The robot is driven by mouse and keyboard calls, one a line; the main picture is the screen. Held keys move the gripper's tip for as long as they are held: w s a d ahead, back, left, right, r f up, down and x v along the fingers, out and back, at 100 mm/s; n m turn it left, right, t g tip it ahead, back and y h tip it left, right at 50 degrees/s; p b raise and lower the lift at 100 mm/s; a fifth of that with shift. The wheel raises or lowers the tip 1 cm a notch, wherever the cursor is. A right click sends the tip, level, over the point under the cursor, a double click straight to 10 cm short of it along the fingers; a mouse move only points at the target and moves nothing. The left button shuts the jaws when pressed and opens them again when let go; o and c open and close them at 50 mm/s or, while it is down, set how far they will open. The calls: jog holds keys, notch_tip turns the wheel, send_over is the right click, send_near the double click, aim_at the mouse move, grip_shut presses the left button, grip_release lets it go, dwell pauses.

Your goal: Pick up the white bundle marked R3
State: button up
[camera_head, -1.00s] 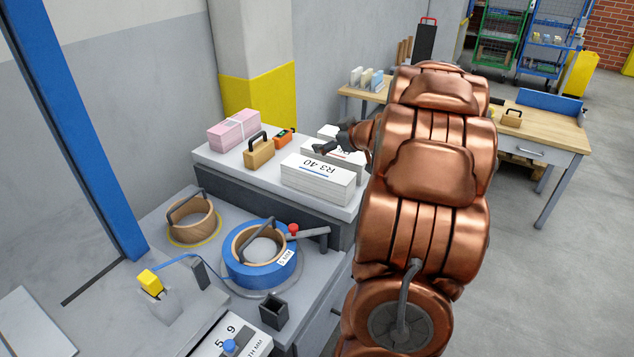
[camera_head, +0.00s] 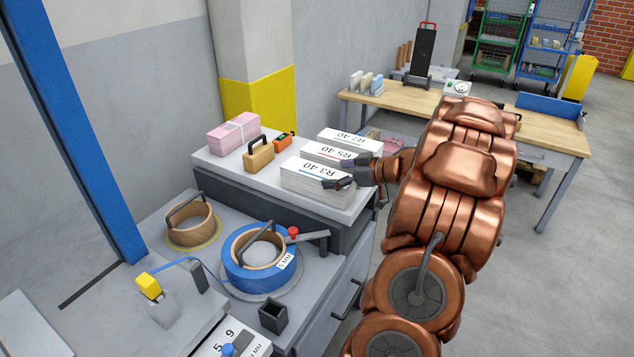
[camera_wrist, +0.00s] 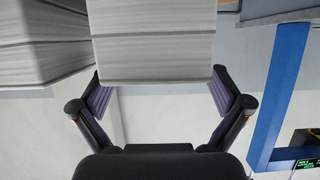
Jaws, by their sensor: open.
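The white bundle marked R3 40 (camera_head: 312,187) lies flat at the front of the row of bundles on the grey cabinet top (camera_head: 222,163). My gripper (camera_head: 340,183) is at its right end, with the fingers low beside the stack. In the wrist view the gripper (camera_wrist: 158,90) is open, one finger to each side of the near end of a white stack (camera_wrist: 152,48), which appears to be R3. That end is at about the fingertips; I cannot tell whether they touch it. The far finger is partly hidden in the head view.
White bundles R5 40 (camera_head: 328,153) and R7 40 (camera_head: 350,138) lie close behind R3. A pink bundle (camera_head: 233,132), a tan handled block (camera_head: 258,155) and an orange device (camera_head: 283,141) stand to the left. Strap reels (camera_head: 280,273) sit in front.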

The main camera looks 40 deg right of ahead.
aim_at(320, 172)
jog(key=w, duration=0.2)
jog(key=shift+w+a+f+p, duration=0.1)
jog(key=shift+w+a+p, duration=0.2)
jog(key=shift+w+a, duration=0.1)
jog(key=shift+x, duration=0.95)
jog(key=shift+f, duration=0.15)
jog(key=shift+c, duration=0.2)
jog(key=c, duration=1.9)
